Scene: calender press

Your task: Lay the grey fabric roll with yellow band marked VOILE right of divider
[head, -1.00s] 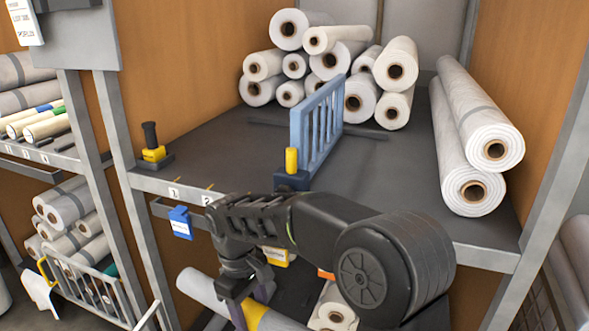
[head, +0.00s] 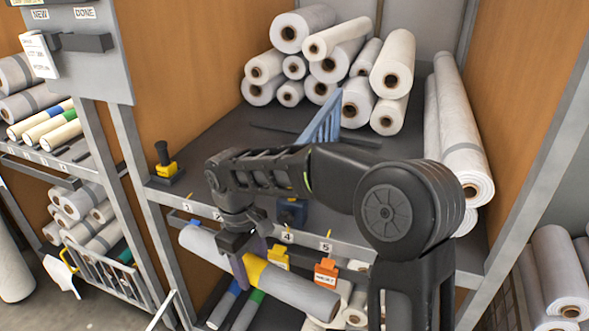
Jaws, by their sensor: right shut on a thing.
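The grey fabric roll (head: 295,289) with its yellow band (head: 255,270) hangs in my right gripper (head: 242,264), in front of the shelf and below its front edge. The jaws are shut around it near the band, and the roll slopes down to the right. No marking on the band is legible. My left gripper is not in view.
White rolls (head: 345,60) are stacked at the shelf's back. Two long rolls (head: 460,130) lie along its right side. A black-and-yellow post (head: 165,163) stands at the front left. Yellow (head: 278,258) and orange (head: 326,273) tags hang below the edge. Bare shelf lies left of the divider.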

